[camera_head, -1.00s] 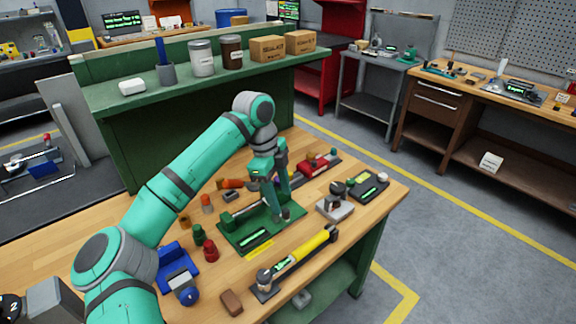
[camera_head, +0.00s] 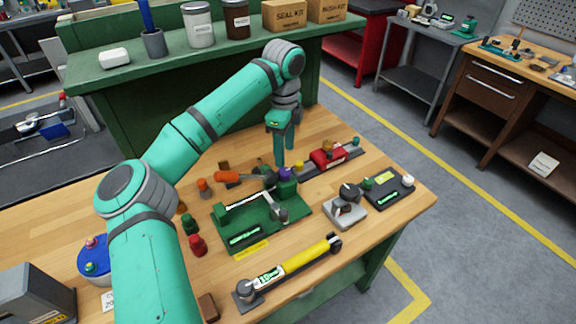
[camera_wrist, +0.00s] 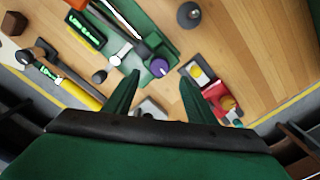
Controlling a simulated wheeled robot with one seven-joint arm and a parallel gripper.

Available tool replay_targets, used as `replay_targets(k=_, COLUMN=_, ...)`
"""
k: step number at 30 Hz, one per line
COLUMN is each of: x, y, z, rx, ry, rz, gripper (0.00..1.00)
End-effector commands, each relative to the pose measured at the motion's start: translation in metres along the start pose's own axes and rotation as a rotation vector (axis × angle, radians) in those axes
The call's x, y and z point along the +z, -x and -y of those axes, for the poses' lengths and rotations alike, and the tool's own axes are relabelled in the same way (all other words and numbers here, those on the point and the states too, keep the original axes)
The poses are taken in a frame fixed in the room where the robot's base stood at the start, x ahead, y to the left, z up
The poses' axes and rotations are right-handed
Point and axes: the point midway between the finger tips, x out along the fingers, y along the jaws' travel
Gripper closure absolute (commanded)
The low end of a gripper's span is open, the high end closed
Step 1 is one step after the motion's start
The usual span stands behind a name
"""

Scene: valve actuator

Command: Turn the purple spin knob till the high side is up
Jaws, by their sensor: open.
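In the wrist view the purple knob (camera_wrist: 157,68) shows as a round top between and just beyond my fingertips. Which side of it is high is too small to tell. A grey lever (camera_head: 277,207) stands on the plate beside it. My gripper (camera_head: 283,162) points down, just above and behind the knob in the head view. In the wrist view my gripper (camera_wrist: 160,76) has its two green fingers spread, with nothing held.
A red device (camera_head: 328,157) lies on a rail behind right. A grey pedestal (camera_head: 345,210) and a dark button box (camera_head: 389,188) stand to the right. Red and green pegs stand left. The green shelf rises behind.

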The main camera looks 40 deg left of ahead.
Motion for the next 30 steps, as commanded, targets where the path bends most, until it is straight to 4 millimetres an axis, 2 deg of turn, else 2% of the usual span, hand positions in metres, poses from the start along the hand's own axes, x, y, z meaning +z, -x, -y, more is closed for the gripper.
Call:
replay_targets(k=1, x=0.000, y=-0.011, z=-0.001, rx=0.002, ry=0.000, rz=-0.003, gripper=0.49)
replay_targets(k=6, x=-0.002, y=-0.040, z=0.000, rx=0.002, ry=-0.003, rz=-0.003, gripper=0.49)
replay_targets(k=12, x=-0.004, y=-0.064, z=0.001, rx=0.000, ry=-0.006, rz=-0.002, gripper=0.49)
replay_targets(k=18, x=-0.005, y=-0.072, z=0.001, rx=0.000, ry=-0.007, rz=-0.001, gripper=0.49)
replay_targets(k=25, x=-0.004, y=-0.073, z=0.001, rx=0.000, ry=-0.007, rz=-0.001, gripper=0.49)
replay_targets(k=26, x=-0.004, y=-0.073, z=0.001, rx=-0.001, ry=-0.007, rz=-0.001, gripper=0.54)
replay_targets(k=30, x=-0.004, y=-0.072, z=0.001, rx=-0.001, ry=-0.007, rz=-0.001, gripper=0.87)
